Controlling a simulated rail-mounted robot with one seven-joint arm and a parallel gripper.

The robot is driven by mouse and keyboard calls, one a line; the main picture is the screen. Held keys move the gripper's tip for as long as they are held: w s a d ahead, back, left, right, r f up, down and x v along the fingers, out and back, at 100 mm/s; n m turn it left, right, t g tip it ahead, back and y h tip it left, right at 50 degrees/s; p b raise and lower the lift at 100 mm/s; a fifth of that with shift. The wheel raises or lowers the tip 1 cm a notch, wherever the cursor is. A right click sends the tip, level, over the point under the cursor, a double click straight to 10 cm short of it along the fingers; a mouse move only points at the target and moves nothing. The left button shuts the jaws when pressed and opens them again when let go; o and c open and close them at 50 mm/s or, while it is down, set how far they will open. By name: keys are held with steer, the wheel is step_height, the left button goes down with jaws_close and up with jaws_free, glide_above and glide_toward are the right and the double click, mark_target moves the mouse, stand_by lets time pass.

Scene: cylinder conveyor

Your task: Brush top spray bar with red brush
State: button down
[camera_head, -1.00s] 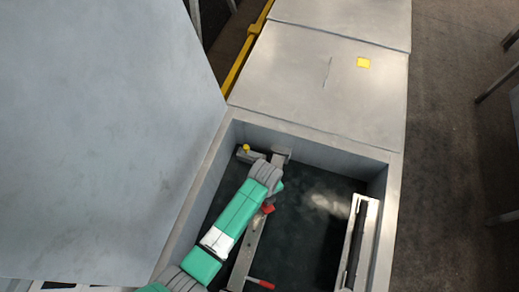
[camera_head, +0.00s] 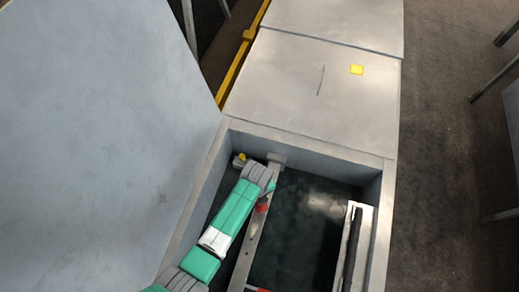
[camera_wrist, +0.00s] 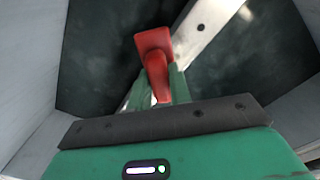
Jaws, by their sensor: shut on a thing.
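The red brush (camera_wrist: 155,62) is held in my gripper (camera_wrist: 165,88), whose green fingers are shut on its handle in the wrist view. The brush's broad red end reaches ahead of the fingers and overlaps the edge of a pale metal bar (camera_wrist: 205,22). I cannot tell whether the bristles touch it. In the head view, a long metal bar (camera_head: 252,238), apparently the spray bar, runs lengthwise inside the open bay, beside my green arm. A red part (camera_head: 262,208), likely the brush, shows over this bar. My fingers are hidden there by the arm.
The bay has grey walls (camera_head: 320,154) and a dark floor (camera_head: 300,225). A pale frame with a dark strip (camera_head: 352,245) stands along its right side. A yellow knob (camera_head: 241,157) is at the far left corner. A large grey panel (camera_head: 95,130) rises on the left.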

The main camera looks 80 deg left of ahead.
steer(key=shift+w+a, duration=0.3)
steer(key=shift+w, duration=0.2)
steer(key=shift+w+d, duration=0.55)
steer(key=shift+d, duration=0.15)
steer(key=shift+w+d, duration=0.3)
steer(key=shift+w, duration=0.35)
steer(key=r+p, duration=0.2)
steer(key=r, duration=0.1)
steer(key=shift+w+d, duration=0.1)
steer(key=shift+d, duration=0.1)
step_height(320, 180, up, 5)
steer(key=p, duration=0.6)
steer(key=shift+r, duration=0.15)
